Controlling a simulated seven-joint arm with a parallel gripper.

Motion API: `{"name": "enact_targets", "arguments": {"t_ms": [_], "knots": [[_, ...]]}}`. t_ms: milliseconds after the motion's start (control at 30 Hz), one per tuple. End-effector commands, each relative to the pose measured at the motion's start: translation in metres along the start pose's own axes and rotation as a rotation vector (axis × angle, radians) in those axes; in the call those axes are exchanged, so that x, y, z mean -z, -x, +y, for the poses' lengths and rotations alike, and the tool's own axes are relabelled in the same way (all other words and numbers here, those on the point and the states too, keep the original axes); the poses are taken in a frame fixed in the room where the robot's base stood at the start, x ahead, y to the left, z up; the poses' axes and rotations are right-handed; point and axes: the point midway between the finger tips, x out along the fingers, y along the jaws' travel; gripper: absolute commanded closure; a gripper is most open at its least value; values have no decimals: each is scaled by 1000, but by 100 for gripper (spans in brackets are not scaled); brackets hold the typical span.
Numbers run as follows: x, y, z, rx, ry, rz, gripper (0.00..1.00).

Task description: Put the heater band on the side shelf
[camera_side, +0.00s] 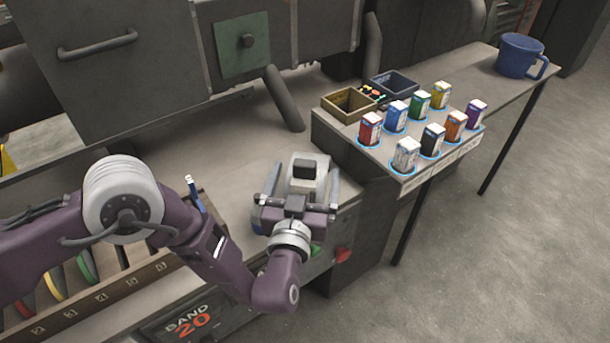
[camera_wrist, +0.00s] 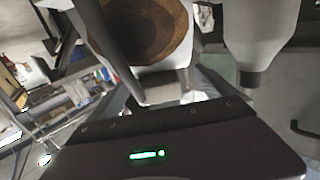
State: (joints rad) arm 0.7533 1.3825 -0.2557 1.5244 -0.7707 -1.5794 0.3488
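Several coloured rings stand on edge in a numbered, divided rack (camera_side: 120,287) at the lower left of the side view: a red ring (camera_side: 22,308), a yellow ring (camera_side: 55,283) and a green ring (camera_side: 88,265). They may be heater bands; I cannot tell which is meant. My gripper (camera_side: 304,180) is right of the rack, over the grey bench, its two fingers spread wide. A pale grey block shows between or behind them; I see nothing clearly gripped. In the wrist view a round brown hollow shape (camera_wrist: 150,35) shows close up. Which surface is the side shelf is unclear.
A grey side surface (camera_side: 340,125) at right carries two small bins, several coloured cartons (camera_side: 433,140) and, further back, a blue mug (camera_side: 520,55). A sign (camera_side: 187,322) below the rack reads BAND 20. Grey machine housing and a slanted pipe (camera_side: 284,98) stand behind.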

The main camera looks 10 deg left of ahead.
Motion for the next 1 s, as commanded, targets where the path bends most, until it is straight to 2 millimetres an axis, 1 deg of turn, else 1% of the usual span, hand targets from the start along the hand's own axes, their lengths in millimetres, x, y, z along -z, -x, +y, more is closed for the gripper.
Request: {"name": "enact_targets", "arguments": {"t_ms": [167, 267, 400, 500, 600, 733, 1000], "knots": [[5, 1, 0, 0, 1, 0, 6], [3, 22, 1, -4, -1, -3, 6], [4, 62, 2, -6, -2, -3, 6], [4, 88, 1, -5, -2, -2, 6], [3, 107, 1, -4, -1, -2, 6], [4, 119, 0, -1, -1, 0, 6], [4, 120, 0, 0, 1, -1, 6]]}}
